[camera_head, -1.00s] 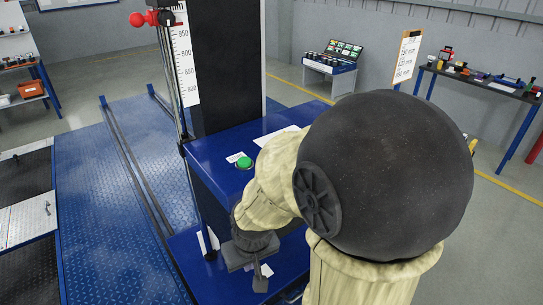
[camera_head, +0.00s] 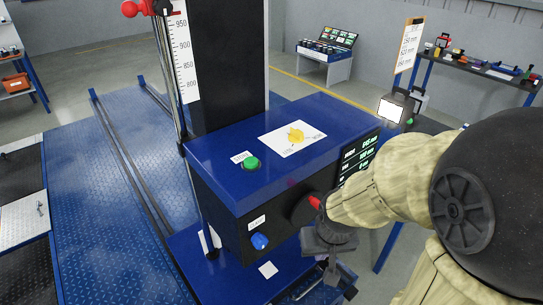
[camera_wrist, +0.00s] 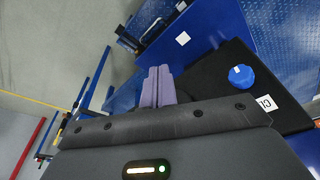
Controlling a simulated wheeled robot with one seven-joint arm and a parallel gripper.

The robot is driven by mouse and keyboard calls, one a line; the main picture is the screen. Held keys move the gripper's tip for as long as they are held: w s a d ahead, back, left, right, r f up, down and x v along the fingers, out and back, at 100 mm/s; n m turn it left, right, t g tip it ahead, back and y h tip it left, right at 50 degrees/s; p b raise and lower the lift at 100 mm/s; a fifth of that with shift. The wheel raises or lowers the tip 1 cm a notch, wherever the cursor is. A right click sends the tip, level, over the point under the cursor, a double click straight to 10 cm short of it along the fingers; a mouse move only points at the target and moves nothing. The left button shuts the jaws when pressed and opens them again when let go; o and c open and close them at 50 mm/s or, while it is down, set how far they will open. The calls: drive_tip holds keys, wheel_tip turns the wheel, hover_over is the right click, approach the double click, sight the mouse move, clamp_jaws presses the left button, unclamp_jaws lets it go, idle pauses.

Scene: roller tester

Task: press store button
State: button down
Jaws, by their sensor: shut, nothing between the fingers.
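A green button (camera_head: 251,162) sits on the blue top of the roller tester's cabinet, with a small white label beside it. A blue knob or button (camera_head: 259,241) is on the black front panel under another white label; it also shows in the wrist view (camera_wrist: 241,76). I cannot read either label, so I cannot tell which is the store button. My gripper (camera_head: 332,272) is in front of the panel, right of the blue knob and apart from it. Its fingers (camera_wrist: 158,87) are shut and empty.
A red-handled black rotary part (camera_head: 314,201) is on the panel close behind my wrist. A lit display (camera_head: 358,157) is at the panel's right end. A yellow knob (camera_head: 295,135) is on the top. A tall scale column (camera_head: 225,70) rises at the back left. A blue lower shelf (camera_head: 195,258) lies below.

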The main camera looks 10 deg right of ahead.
drive_tip(key=shift+d, duration=0.35)
drive_tip(key=w+a+r+m+t+y+p, duration=0.1)
drive_tip(key=w+a+r+m+y+p, duration=0.1)
drive_tip(key=w+a+r+m+p, duration=0.2)
drive_tip(key=w+a+r+m+t+y+p, duration=0.1)
drive_tip(key=w+a+r+m+p, duration=0.4)
drive_tip(key=r, duration=0.8)
drive_tip(key=w+a+r+m+t+y+p, duration=0.2)
drive_tip(key=w+a+r+m+p, duration=0.3)
drive_tip(key=w+r+m+p, duration=0.3)
drive_tip(key=w+m+y+p, duration=0.1)
drive_tip(key=p, duration=0.2)
drive_tip(key=shift+w+a+r+y+p, duration=0.15)
drive_tip(key=shift+r+y+p, duration=0.15)
drive_tip(key=shift+r+p, duration=0.1)
drive_tip(key=shift+f, duration=0.15)
drive_tip(key=b, duration=0.6)
hover_over(255, 162)
wheel_tip(255, 162, down, 7)
drive_tip(key=shift+f, duration=0.1)
drive_tip(key=shift+f+b, duration=0.7)
drive_tip(key=shift+b, duration=0.4)
